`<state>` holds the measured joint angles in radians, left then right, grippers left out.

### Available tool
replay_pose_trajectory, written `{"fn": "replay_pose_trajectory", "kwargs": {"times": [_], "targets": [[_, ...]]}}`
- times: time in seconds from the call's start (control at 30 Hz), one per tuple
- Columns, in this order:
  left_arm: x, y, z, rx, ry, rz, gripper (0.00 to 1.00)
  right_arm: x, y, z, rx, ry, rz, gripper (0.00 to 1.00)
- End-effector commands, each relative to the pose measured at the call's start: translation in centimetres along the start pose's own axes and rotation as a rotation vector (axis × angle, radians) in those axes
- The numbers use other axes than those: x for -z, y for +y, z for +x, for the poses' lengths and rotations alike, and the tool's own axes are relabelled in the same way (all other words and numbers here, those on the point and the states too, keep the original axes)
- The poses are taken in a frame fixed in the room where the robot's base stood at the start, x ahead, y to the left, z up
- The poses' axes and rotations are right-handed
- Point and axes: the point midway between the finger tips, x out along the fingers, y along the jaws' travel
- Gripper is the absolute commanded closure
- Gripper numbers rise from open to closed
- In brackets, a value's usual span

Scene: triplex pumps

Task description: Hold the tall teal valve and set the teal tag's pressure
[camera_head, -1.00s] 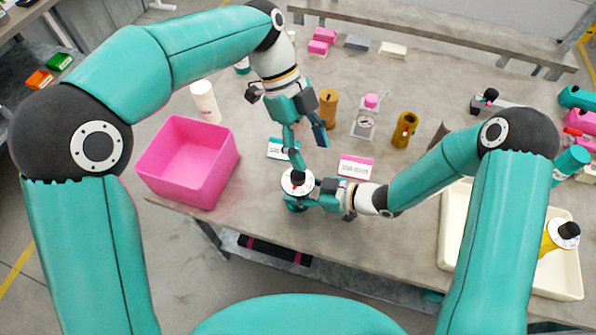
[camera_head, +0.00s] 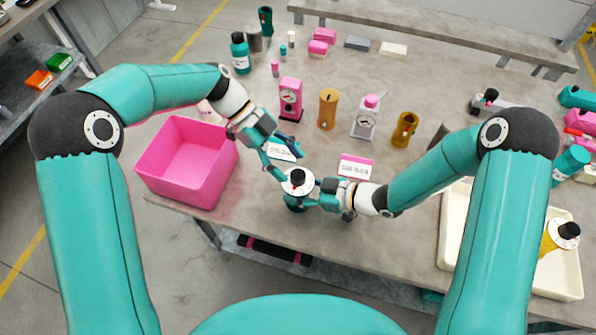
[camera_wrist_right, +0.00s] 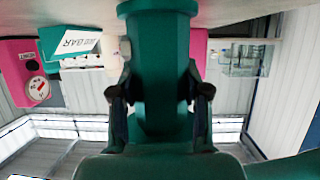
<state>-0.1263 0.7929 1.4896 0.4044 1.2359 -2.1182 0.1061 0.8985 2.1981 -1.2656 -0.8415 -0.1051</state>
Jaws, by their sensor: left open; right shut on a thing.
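The teal valve (camera_head: 294,204) stands upright near the table's front edge, with a white dial and black knob on top. My right gripper (camera_head: 328,196) is shut on its body from the right. In the right wrist view the teal body (camera_wrist_right: 160,65) fills the middle, between the fingers of my right gripper (camera_wrist_right: 160,100). My left gripper (camera_head: 288,164) is open, just above and behind the dial, its fingers apart; I cannot tell whether one touches it. The teal tag (camera_head: 281,150) lies behind the valve, partly covered by my left gripper; it shows in the wrist view (camera_wrist_right: 72,43), lettering hard to read.
A pink-edged tag (camera_head: 355,168) lies right of the teal one. A pink gauge unit (camera_head: 290,101), a brown cylinder (camera_head: 328,110), a white gauge unit (camera_head: 366,118) and a brass part (camera_head: 404,130) stand behind. A pink bin (camera_head: 221,176) is left, a cream tray (camera_head: 452,225) right.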

Motion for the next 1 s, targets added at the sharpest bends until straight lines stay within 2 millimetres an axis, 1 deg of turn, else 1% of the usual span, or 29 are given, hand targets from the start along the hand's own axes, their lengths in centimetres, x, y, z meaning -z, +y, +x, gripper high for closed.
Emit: {"fn": "replay_pose_trajectory", "kwargs": {"times": [0.03,0.1,0.23,0.4,0.63,1.0], "targets": [[0.1,0.1,1.0,-0.004,0.001,0.000,0.38,0.0,0.0,0.0,0.000,-0.001,0.001,1.00],[0.1,0.1,2.0,-0.003,0.000,0.000,0.38,0.0,0.0,0.0,0.000,-0.001,0.001,1.00],[0.0,0.0,3.4,-0.001,0.001,0.000,0.38,0.0,0.0,0.0,0.000,-0.001,0.001,1.00],[0.0,0.0,4.0,0.000,-0.001,0.001,0.38,0.0,0.0,0.0,0.000,-0.001,0.001,1.00],[0.0,0.0,4.1,0.000,-0.001,0.001,0.38,0.0,0.0,0.0,0.000,-0.001,0.001,1.00],[0.0,-0.1,4.0,0.002,-0.001,0.001,0.99,0.0,0.0,0.0,0.000,-0.001,0.000,1.00]]}}
